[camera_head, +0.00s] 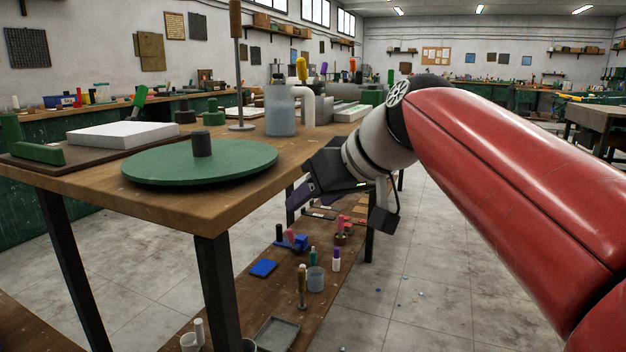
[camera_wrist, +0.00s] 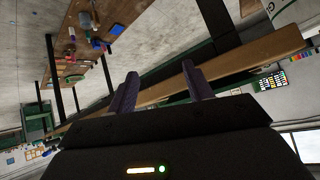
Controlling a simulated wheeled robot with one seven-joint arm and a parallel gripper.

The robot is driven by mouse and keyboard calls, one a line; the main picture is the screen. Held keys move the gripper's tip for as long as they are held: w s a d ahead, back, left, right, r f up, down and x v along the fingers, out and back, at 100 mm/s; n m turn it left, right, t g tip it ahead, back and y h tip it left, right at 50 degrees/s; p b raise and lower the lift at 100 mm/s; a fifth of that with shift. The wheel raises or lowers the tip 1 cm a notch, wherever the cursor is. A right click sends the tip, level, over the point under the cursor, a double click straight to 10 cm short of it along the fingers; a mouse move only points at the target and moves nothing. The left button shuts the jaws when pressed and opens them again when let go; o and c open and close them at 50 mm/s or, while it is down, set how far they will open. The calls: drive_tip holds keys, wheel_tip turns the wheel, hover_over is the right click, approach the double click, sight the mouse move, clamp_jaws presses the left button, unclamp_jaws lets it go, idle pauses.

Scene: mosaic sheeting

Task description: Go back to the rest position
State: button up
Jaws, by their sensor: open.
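My gripper (camera_head: 300,195) hangs beside the right edge of the wooden workbench (camera_head: 190,212), in the air over the gap between the bench and the floor. In the wrist view its two dark purple fingers (camera_wrist: 158,88) stand apart with nothing between them. The red arm comes in from the right of the head view. No object is held.
On the bench are a green disc (camera_head: 230,160) with a dark knob, a white slab (camera_head: 124,134) and a grey-blue jar (camera_head: 280,112). A low wooden shelf (camera_head: 250,292) below holds a blue block (camera_head: 263,268), a cup (camera_head: 316,279) and several small items. The floor (camera_head: 430,260) at right is mostly clear.

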drive_tip(key=s+d+f+m+h+p, duration=0.1)
drive_tip(key=s+d+f+m+h, duration=0.2)
drive_tip(key=s+d+f, duration=0.4)
drive_tip(key=s+d+f+m+g+h+p, duration=0.1)
drive_tip(key=s+d+f+m+h, duration=0.3)
drive_tip(key=s+d+f, duration=0.4)
wheel_tip(320, 180, down, 6)
drive_tip(key=s, duration=0.3)
drive_tip(key=shift+d+f+p, duration=0.25)
drive_tip(key=shift+p, duration=0.05)
